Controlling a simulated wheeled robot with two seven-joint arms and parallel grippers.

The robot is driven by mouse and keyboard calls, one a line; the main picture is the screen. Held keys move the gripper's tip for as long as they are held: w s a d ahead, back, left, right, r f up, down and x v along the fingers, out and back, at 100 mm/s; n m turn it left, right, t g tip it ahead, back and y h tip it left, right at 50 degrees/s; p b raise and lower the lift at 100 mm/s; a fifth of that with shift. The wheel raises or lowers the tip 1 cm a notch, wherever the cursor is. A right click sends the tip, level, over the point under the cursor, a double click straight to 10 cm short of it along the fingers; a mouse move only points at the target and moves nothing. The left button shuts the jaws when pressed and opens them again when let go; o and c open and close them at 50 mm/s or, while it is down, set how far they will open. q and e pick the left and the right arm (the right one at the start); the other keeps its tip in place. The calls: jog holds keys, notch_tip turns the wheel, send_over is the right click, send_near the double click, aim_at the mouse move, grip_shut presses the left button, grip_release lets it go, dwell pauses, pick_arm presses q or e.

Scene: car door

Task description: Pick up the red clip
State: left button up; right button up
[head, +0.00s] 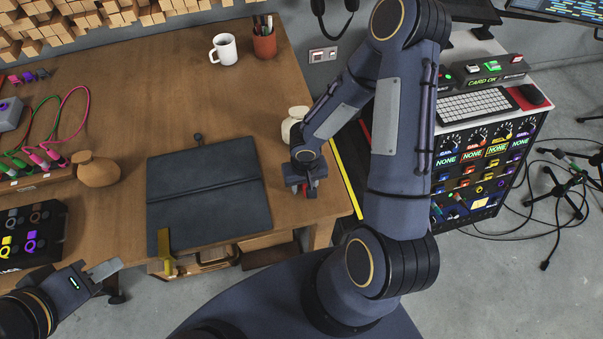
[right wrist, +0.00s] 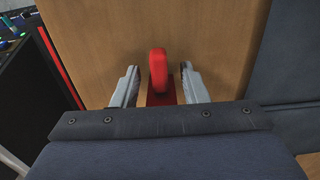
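The red clip (right wrist: 158,72) stands on the wooden table between the two fingers of my right gripper (right wrist: 159,84) in the right wrist view. A gap shows on each side of the clip, so the fingers are open around it and apart from it. In the head view my right gripper (head: 305,188) points down at the table's right part, near the front edge. Only a little red of the clip shows there. My left gripper (head: 112,280) is at the lower left, in front of the table, with its fingers apart and nothing between them.
A dark folder-like pad (head: 208,186) lies left of my right gripper, with a yellow clamp (head: 165,252) at its front edge. A cream jar (head: 294,126) stands just behind the gripper.

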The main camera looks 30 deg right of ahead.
grip_shut()
jog(key=shift+r, duration=0.15)
